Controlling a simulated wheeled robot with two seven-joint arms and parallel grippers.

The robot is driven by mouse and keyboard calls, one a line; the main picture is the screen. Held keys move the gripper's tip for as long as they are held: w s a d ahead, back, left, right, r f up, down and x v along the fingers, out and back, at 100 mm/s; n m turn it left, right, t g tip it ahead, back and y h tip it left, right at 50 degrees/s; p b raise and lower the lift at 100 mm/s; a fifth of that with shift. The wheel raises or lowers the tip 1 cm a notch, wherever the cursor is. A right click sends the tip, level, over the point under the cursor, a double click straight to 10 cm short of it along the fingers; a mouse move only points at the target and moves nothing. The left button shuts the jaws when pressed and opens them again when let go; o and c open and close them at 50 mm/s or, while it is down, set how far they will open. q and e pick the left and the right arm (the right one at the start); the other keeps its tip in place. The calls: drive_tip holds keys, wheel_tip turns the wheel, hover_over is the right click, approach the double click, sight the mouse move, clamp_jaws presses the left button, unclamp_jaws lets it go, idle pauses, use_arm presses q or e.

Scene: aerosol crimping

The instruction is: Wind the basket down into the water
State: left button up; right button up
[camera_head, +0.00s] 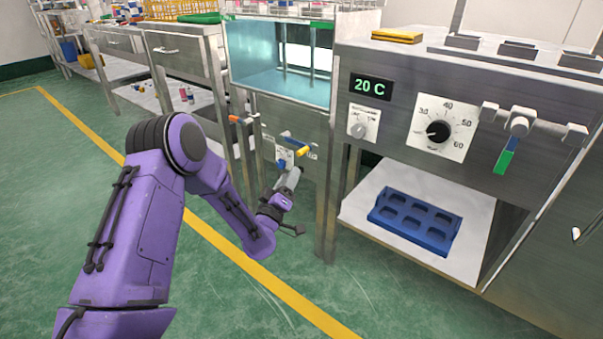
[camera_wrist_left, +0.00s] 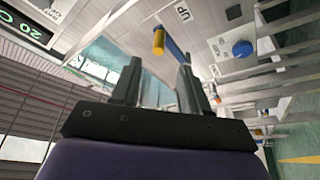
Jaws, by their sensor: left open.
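The water tank (camera_head: 275,85) has clear teal walls and stands at the top middle of the head view. A wire rack (camera_head: 290,9) shows above its rim; I cannot tell whether this is the basket. On the steel panel below is a crank with a blue arm (camera_head: 292,140) and a yellow knob (camera_head: 303,152). The knob also shows in the left wrist view (camera_wrist_left: 158,42), ahead of the fingers. My left gripper (camera_head: 288,182) is open and empty, just below the crank and apart from it; its fingers show in the wrist view (camera_wrist_left: 159,68). My right gripper is out of view.
A blue dial (camera_wrist_left: 242,49) sits on the panel near the crank. An orange-tipped lever (camera_head: 238,119) sticks out at left. A steel leg (camera_head: 327,190) stands right of my gripper, with a shelf holding a blue tray (camera_head: 414,222). The floor in front is clear.

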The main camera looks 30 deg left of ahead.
sight(301, 150)
use_arm(q)
drive_tip(key=b+x, duration=0.2)
drive_tip(key=x, duration=0.7)
drive_tip(key=shift+w, duration=0.2)
drive_tip(key=shift+w+a+r, duration=0.15)
drive_tip(key=shift+w+r, duration=0.1)
drive_tip(key=shift+w, duration=0.15)
clamp_jaws()
